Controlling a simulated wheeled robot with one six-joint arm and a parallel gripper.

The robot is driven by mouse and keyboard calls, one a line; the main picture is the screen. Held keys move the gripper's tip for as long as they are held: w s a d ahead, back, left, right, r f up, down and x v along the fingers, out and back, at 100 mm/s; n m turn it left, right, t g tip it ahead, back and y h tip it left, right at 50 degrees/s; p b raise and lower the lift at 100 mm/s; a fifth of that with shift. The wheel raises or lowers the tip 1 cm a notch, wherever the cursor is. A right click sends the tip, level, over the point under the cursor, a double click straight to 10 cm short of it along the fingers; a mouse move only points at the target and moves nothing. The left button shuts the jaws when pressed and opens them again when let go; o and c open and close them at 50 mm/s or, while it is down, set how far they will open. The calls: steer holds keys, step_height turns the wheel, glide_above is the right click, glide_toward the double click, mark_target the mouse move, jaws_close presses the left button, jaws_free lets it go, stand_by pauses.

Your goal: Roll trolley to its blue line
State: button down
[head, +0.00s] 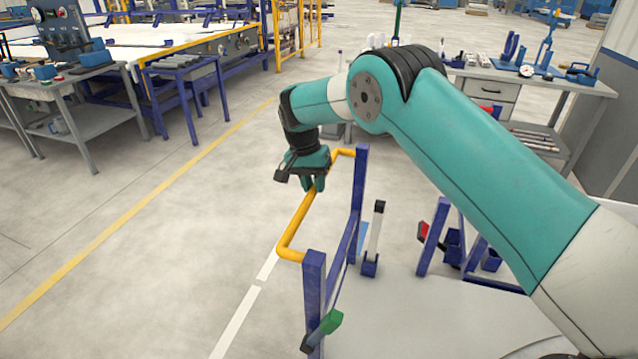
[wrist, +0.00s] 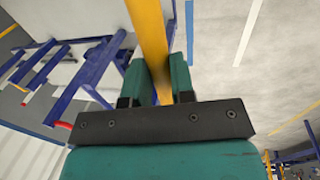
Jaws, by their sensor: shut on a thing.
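The trolley has dark blue posts (head: 314,290) and a yellow handle (head: 295,225) that juts out to the left in the head view. My gripper (head: 314,187) is shut on the handle's long bar, reaching down from above. In the wrist view the yellow bar (wrist: 150,35) passes between the two teal fingers of my gripper (wrist: 158,85). Part of the trolley's blue frame (wrist: 85,75) shows at left there.
A white line (head: 240,318) runs along the floor beside the trolley, and a yellow line (head: 130,220) lies farther left. A workbench (head: 85,75) and blue roller stand (head: 183,68) stand at upper left. Another bench (head: 540,80) is at upper right. Floor left of the handle is clear.

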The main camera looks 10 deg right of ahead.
steer(key=shift+w+r, duration=0.15)
steer(key=c, duration=1)
jaws_free()
steer(key=shift+o, duration=0.2)
steer(key=shift+a, duration=0.1)
step_height(320, 180, up, 17)
steer(key=w+a+p, duration=0.1)
steer(key=a+p, duration=0.1)
steer(key=p, duration=1)
steer(key=shift+w+a, duration=0.3)
steer(key=shift+a, duration=0.05)
